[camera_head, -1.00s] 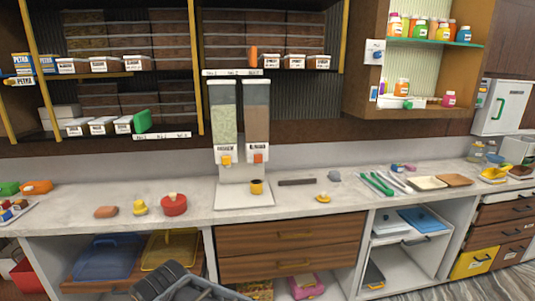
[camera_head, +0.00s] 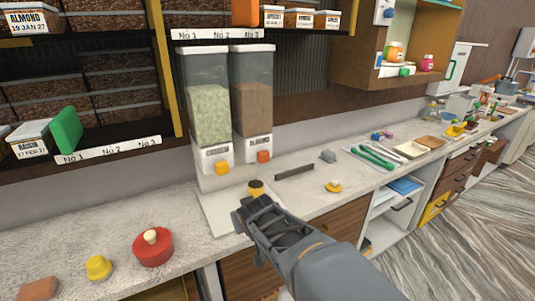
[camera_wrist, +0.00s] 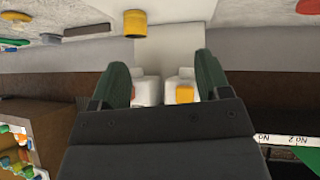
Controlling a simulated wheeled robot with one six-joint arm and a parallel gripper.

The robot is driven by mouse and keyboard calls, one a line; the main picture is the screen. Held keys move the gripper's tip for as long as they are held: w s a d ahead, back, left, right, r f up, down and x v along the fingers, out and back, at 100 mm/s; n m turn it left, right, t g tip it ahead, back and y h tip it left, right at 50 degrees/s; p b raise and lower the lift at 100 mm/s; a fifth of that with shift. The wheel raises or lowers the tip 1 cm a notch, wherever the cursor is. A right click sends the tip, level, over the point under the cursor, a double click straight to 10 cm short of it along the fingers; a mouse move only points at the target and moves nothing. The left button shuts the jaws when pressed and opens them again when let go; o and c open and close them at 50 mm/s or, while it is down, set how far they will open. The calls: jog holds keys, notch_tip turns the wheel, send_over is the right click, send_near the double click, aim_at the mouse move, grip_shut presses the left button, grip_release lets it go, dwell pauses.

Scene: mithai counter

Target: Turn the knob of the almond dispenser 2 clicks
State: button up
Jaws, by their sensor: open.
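Two dispensers stand side by side on the counter. The left dispenser (camera_head: 208,110) holds pale green contents and has a yellow knob (camera_head: 222,168). The right dispenser (camera_head: 253,105) holds brown contents and has an orange knob (camera_head: 263,156). Their labels are too small to read surely. My gripper (camera_head: 252,207) is in front of and below the dispensers, near the yellow cup (camera_head: 256,187). In the wrist view, my gripper (camera_wrist: 161,68) is open, its fingers apart. The orange knob (camera_wrist: 133,94) and yellow knob (camera_wrist: 185,94) show between them, partly cut off by my gripper body.
A dark bar (camera_head: 294,172) and a yellow-knobbed lid (camera_head: 333,186) lie right of the dispensers. A red lidded pot (camera_head: 153,247) and a yellow piece (camera_head: 98,267) stand to the left. Shelves (camera_head: 110,148) overhang the counter at left. Green tongs (camera_head: 377,156) lie further right.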

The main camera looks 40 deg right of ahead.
jog(key=w+d+r+t+h, duration=0.2)
jog(key=w+d+r+t, duration=0.1)
jog(key=d, duration=0.5)
jog(key=t+y, duration=0.3)
jog(key=t, duration=0.3)
send_near(265, 157)
jog(key=shift+n, duration=0.5)
jog(key=w+p, duration=0.1)
jog(key=w, duration=0.2)
jog(key=w+d+p, duration=0.1)
jog(key=w, duration=0.3)
jog(key=w+p, duration=0.1)
jog(key=w, duration=0.3)
jog(key=shift+w+d+f, duration=0.1)
jog(key=shift+d+f, duration=0.15)
jog(key=shift+d, duration=0.05)
jog(key=shift+c, duration=0.5)
jog(key=c, duration=0.8)
jog(key=shift+m, duration=0.3)
